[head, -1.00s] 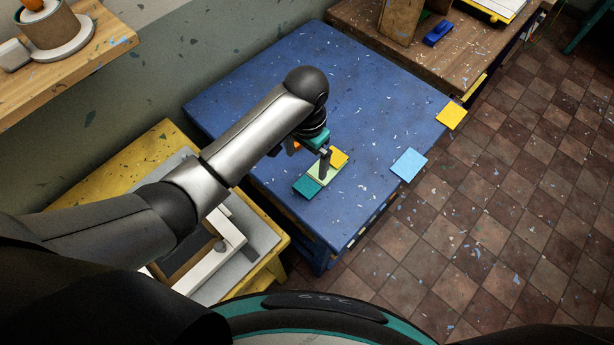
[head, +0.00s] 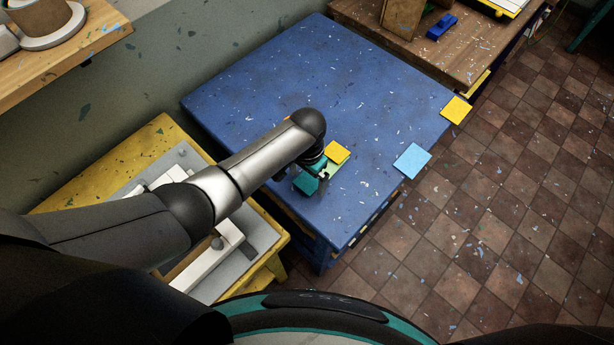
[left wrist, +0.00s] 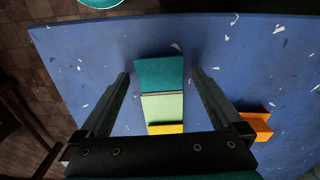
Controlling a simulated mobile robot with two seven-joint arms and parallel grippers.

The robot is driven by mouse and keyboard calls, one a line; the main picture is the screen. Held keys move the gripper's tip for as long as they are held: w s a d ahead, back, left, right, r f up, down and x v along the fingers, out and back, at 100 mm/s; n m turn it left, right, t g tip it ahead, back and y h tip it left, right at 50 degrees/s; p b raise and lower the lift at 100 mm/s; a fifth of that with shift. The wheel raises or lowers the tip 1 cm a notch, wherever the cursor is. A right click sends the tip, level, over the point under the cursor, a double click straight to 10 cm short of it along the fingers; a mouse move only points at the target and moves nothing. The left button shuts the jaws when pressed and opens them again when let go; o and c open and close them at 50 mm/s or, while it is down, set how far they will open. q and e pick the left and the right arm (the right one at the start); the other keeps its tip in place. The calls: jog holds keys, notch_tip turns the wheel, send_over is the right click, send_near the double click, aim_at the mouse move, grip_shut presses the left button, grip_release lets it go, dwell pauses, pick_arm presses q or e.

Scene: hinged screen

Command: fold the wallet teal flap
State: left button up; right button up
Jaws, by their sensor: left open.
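The wallet lies on the blue table (head: 290,75). It has a teal flap (head: 305,184) at the near end, a light green middle panel (left wrist: 162,107) and a yellow flap (head: 337,152) at the far end. In the left wrist view the teal flap (left wrist: 160,72) looks spread out in line with the green panel, and only a strip of the yellow flap (left wrist: 165,129) shows. My left gripper (head: 322,178) is open and empty over the wallet, its fingers on either side of the teal flap in the wrist view. It partly hides the teal and green panels in the head view. My right gripper is out of view.
An orange block (left wrist: 257,126) lies beside the wallet. Light blue (head: 412,160) and yellow (head: 456,110) squares sit at the table's right edge. A yellow table (head: 160,143) with a grey-and-white fixture stands at left. Most of the blue tabletop is clear.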

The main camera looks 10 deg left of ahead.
pick_arm(q)
jog(key=shift+c, duration=0.2)
jog(key=c, duration=1.3)
jog(key=shift+w+d+r+g+y+b, duration=0.15)
jog(key=shift+w+g+y+b, duration=0.25)
jog(key=shift+g+b, duration=0.5)
jog(key=g+y+b, duration=0.1)
jog(key=b, duration=0.3)
jog(key=g+b, duration=0.1)
jog(key=b, duration=0.3)
jog(key=w+g+y+b, duration=0.1)
jog(key=b, duration=0.4)
jog(key=shift+d+r+g+y, duration=0.2)
jog(key=shift+d+g+y, duration=0.1)
jog(key=shift+d, duration=0.1)
jog(key=shift+r+g+y+b, duration=0.2)
jog(key=shift+g+y+b, duration=0.1)
jog(key=shift+b, duration=0.95)
jog(key=shift+w, duration=0.1)
